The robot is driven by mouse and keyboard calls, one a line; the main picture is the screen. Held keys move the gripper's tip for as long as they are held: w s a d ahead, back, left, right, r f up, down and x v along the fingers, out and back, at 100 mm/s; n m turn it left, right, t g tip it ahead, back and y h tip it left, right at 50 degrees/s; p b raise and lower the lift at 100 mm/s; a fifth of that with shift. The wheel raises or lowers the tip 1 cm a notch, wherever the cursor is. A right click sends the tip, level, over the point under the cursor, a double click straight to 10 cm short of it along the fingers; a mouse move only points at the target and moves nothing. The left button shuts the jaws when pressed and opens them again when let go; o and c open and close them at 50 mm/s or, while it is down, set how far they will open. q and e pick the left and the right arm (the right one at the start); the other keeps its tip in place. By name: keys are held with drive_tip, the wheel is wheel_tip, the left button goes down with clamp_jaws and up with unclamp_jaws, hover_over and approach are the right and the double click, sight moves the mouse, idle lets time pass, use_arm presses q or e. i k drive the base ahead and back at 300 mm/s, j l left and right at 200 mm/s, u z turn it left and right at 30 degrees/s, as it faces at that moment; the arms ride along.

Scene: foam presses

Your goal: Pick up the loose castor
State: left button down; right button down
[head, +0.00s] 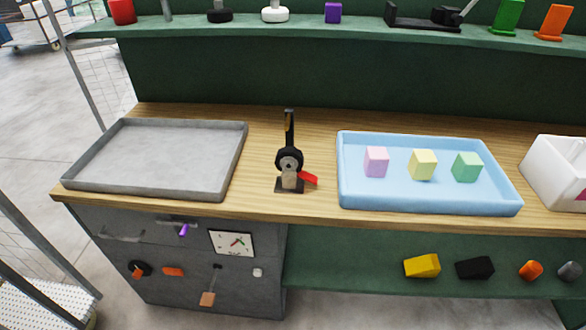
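On the wooden bench top, between the grey tray and the blue tray, stands an upright device (289,162) with a black wheel-like round part, a pale hub, a red tab low on its right, a dark base plate and a tall black bar on top. It may be the castor, but I cannot tell for sure, nor whether it is loose or fixed to the bench. A small black round part (140,268) at the cabinet front below is too small to identify. Neither of my grippers shows in the head view.
An empty grey tray (238,155) lies left. A blue tray (430,206) holds pink (376,162), yellow (422,165) and green (467,166) blocks. A white bin (560,180) is at the right edge. A green upper shelf (300,33) and lower shelf (350,275) carry several small items.

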sight(289, 160)
drive_tip(key=i+j, duration=0.2)
drive_tip(key=j, duration=0.2)
drive_tip(key=i+j, duration=0.2)
drive_tip(key=j, duration=0.15)
drive_tip(key=i+j, duration=0.2)
drive_tip(key=j, duration=0.2)
drive_tip(key=z, duration=1.25)
